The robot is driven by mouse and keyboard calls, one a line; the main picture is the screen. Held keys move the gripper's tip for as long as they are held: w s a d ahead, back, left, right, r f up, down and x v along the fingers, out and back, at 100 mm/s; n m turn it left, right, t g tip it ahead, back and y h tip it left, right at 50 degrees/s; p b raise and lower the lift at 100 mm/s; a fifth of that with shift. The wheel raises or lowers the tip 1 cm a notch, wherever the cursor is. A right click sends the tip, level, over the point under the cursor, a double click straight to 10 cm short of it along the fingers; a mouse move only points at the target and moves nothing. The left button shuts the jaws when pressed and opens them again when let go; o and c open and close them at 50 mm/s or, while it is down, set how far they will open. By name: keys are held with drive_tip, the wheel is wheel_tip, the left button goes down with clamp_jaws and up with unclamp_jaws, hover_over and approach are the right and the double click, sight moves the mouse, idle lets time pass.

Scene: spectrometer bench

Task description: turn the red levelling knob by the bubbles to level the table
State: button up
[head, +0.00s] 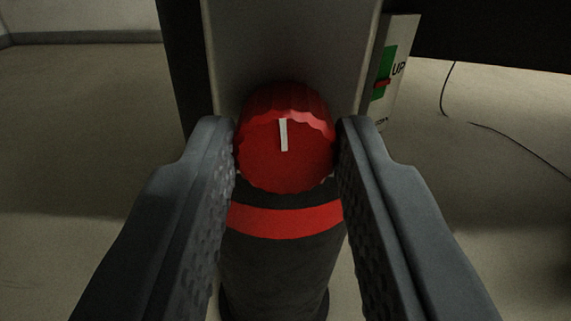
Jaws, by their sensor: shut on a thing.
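The red levelling knob (284,150) is in the middle of the head view. It has a ribbed rim and a white mark on its face, pointing nearly straight up with a slight lean to the left. My gripper (287,150) is shut on the knob, one finger on its left side and one on its right. A dark cylinder (285,265) with a red band (284,221) stands just below the knob, between the fingers. No bubbles show in this view.
A grey upright panel (290,45) stands behind the knob. A thin dark cable (447,90) lies on the pale floor at the right. The floor at the left is clear.

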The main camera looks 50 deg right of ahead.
drive_tip(key=n, duration=1)
drive_tip(key=shift+n, duration=0.3)
idle(0.4)
drive_tip(key=o, duration=1)
drive_tip(key=shift+w+a, duration=0.1)
drive_tip(key=v, duration=1.7)
drive_tip(key=shift+a+f, duration=0.1)
drive_tip(key=shift+a, duration=0.05)
